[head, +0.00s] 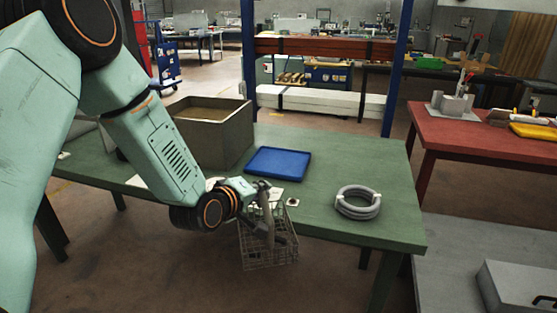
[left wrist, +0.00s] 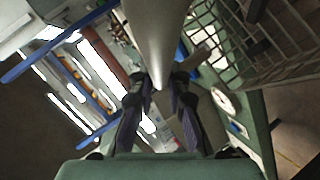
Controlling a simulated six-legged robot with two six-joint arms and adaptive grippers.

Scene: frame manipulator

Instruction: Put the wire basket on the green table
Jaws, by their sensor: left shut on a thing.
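The wire basket (head: 268,252) is a grey mesh basket at the front edge of the green table (head: 330,185) in the head view. It appears to hang in front of that edge, with its lower part below the tabletop. My left gripper (head: 267,222) is at the basket's top and is shut on it. In the left wrist view the basket's mesh (left wrist: 268,45) fills the upper right, and a pale grey bar runs down to my left gripper's fingers (left wrist: 160,95). The exact grip point is partly hidden. My right gripper is not in view.
On the green table are a grey-brown open bin (head: 213,130), a blue tray (head: 277,163) and a coiled grey hose (head: 358,202). Bare tabletop shows between the tray and the hose. A red table (head: 460,140) stands at right, with a grey surface (head: 470,250) below it.

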